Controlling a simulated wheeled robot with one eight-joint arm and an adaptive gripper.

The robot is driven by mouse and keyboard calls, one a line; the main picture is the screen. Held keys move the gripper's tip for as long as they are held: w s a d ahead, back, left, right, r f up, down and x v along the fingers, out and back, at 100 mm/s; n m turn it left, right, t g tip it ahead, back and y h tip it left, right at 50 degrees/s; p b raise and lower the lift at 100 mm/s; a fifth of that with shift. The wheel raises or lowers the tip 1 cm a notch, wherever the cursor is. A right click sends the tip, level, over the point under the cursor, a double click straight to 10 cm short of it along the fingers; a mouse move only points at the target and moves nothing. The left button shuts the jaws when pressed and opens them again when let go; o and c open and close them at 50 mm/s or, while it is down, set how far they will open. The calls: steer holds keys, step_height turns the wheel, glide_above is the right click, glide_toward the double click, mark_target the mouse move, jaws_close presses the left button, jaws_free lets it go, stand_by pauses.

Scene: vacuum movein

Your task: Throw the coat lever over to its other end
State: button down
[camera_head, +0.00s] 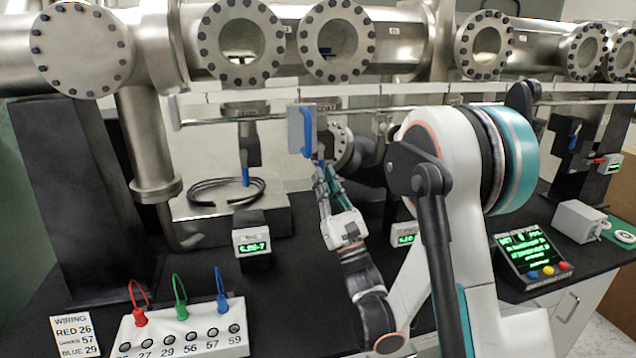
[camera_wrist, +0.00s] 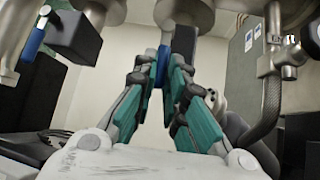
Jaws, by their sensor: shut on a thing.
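The coat lever shows in the wrist view as a blue handle (camera_wrist: 162,64) between my fingertips, pointing downward. My gripper (camera_wrist: 164,80) is shut on it, with a teal finger on each side. In the head view my gripper (camera_head: 320,170) reaches up under the COAT label (camera_head: 327,104), just below the pipe. There the lever's grip is mostly hidden by my fingers and by a grey box with a blue handle (camera_head: 307,131).
Another blue-tipped lever (camera_head: 244,168) hangs to the left, above a black cable coil (camera_head: 228,190). Displays and a wiring panel (camera_head: 185,332) stand on the black bench. A thin rail (camera_head: 220,120) crosses near my gripper. Steel pipes with flanges (camera_head: 238,42) run overhead.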

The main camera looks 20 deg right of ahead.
steer(key=shift+r, duration=0.1)
steer(key=c, duration=1.6)
jaws_free()
steer(key=shift+c, duration=0.2)
